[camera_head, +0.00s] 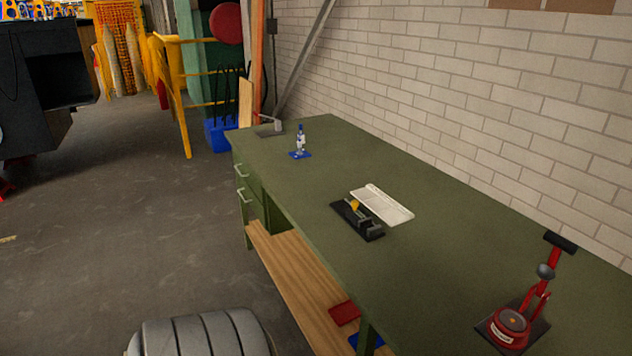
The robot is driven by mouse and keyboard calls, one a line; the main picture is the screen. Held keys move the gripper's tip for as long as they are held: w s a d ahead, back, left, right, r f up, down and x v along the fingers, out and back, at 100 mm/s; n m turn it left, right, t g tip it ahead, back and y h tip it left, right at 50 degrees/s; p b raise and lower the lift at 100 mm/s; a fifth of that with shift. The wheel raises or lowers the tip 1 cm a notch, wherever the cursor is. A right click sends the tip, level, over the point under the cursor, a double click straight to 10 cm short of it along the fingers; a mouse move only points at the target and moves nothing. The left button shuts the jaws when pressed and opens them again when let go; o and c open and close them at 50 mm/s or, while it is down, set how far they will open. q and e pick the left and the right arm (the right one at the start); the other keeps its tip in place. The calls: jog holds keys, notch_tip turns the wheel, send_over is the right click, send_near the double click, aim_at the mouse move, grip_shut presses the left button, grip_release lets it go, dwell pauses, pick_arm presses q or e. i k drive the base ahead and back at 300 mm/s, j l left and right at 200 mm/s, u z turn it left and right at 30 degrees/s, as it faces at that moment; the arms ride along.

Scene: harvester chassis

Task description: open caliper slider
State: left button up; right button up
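I cannot clearly make out a caliper or its slider at this size. On the green workbench (420,260), a black device with a yellow part (361,221) lies near the middle, close to the front edge. Right behind it lies a flat, pale rectangular tray or case (382,204); its details are too small to read. A small blue and white upright device (300,143) stands toward the far end. A red device with a black handle (515,324) stands on a dark plate at the near right. Neither of my grippers is in view.
A grey tool on a dark plate (271,130) sits at the bench's far end. A wooden shelf (300,281) below holds red and blue items. A brick wall (450,100) runs behind.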

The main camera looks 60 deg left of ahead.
aim_at(357, 215)
jog(key=u, duration=1.7)
jog(key=i+j, duration=0.15)
jog(key=j, duration=0.15)
jog(key=i+j+z, duration=0.15)
jog(key=j+z, duration=0.15)
jog(key=j, duration=0.15)
jog(key=i+j+z, duration=0.1)
jog(key=j+z, duration=0.15)
jog(key=j, duration=0.2)
jog(key=j+z, duration=0.3)
jog(key=j, duration=0.15)
jog(key=i, duration=0.05)
